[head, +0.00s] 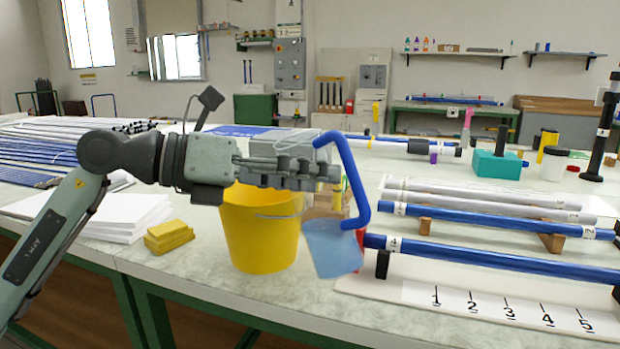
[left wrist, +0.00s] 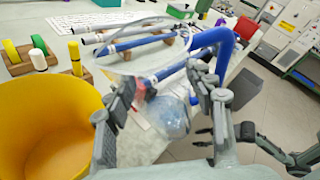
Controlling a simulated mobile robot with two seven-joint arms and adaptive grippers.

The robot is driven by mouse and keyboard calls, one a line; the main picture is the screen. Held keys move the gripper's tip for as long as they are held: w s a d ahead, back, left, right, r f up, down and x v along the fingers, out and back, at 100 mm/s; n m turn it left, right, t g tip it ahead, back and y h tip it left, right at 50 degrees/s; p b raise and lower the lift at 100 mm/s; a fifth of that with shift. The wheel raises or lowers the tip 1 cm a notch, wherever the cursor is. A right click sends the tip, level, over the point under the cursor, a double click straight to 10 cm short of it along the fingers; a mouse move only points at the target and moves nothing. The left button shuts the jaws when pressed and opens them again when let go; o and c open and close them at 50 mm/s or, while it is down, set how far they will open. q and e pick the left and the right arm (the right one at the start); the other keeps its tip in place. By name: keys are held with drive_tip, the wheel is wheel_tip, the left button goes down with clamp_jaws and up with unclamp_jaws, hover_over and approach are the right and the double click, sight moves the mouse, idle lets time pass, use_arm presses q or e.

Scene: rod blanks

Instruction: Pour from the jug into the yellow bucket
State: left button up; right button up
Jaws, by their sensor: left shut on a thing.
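The yellow bucket (head: 262,235) stands upright on the table, and the left wrist view shows its bare inside at the left (left wrist: 45,130). The jug is see-through with a thick blue handle (head: 352,180) and a pale blue lower part (head: 333,248). It is off the table just right of the bucket, tilted toward it. My left gripper (head: 325,172) is shut on the jug; the exact contact is hard to make out. The handle (left wrist: 220,42) also shows in the left wrist view. My right gripper (left wrist: 258,142) seems to show there at the lower right, its opening unclear.
Blue and grey rods (head: 490,222) lie on supports to the right, beside a numbered white board (head: 480,305). A yellow block (head: 168,236) and a white stack (head: 110,222) lie left of the bucket. A teal block (head: 497,167) stands farther back.

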use_arm(q)
drive_tip(key=shift+s+h, duration=0.1)
drive_tip(key=shift+h, duration=0.2)
drive_tip(key=shift+n, duration=0.3)
idle(0.4)
drive_tip(key=shift+n, duration=0.3)
drive_tip(key=shift+s+d+h, duration=0.1)
drive_tip(key=shift+h, duration=0.2)
drive_tip(key=shift+f, duration=0.1)
